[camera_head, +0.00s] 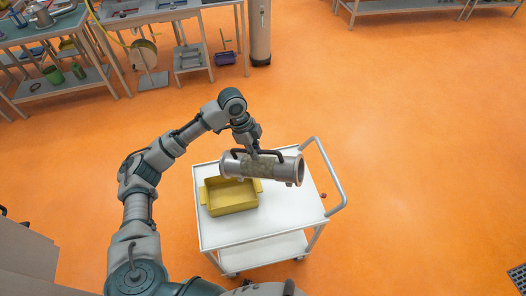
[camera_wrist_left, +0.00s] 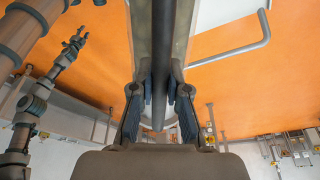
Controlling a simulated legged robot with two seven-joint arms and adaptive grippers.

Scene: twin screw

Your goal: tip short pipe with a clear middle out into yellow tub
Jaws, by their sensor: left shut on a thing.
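The short pipe (camera_head: 283,168) has grey metal ends and a see-through middle with something greenish-brown inside. It lies nearly level in the air over the back of the yellow tub (camera_head: 230,210) and reaches past it to the right. My left gripper (camera_head: 256,151) is above the pipe, shut on its dark handle bar. In the left wrist view, the dark bar (camera_wrist_left: 160,60) runs between the fingers, with the pipe behind it. The tub's floor shows bare; its back edge is partly hidden. My right gripper (camera_wrist_left: 76,42) shows small in the left wrist view, empty, its fingers apart.
The tub stands on a white cart (camera_head: 283,215) with a push handle (camera_head: 331,170) on its right. Workbenches (camera_head: 50,30) with tools stand at the back left, near a grey cylinder (camera_head: 260,30). The orange floor right of the cart is clear.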

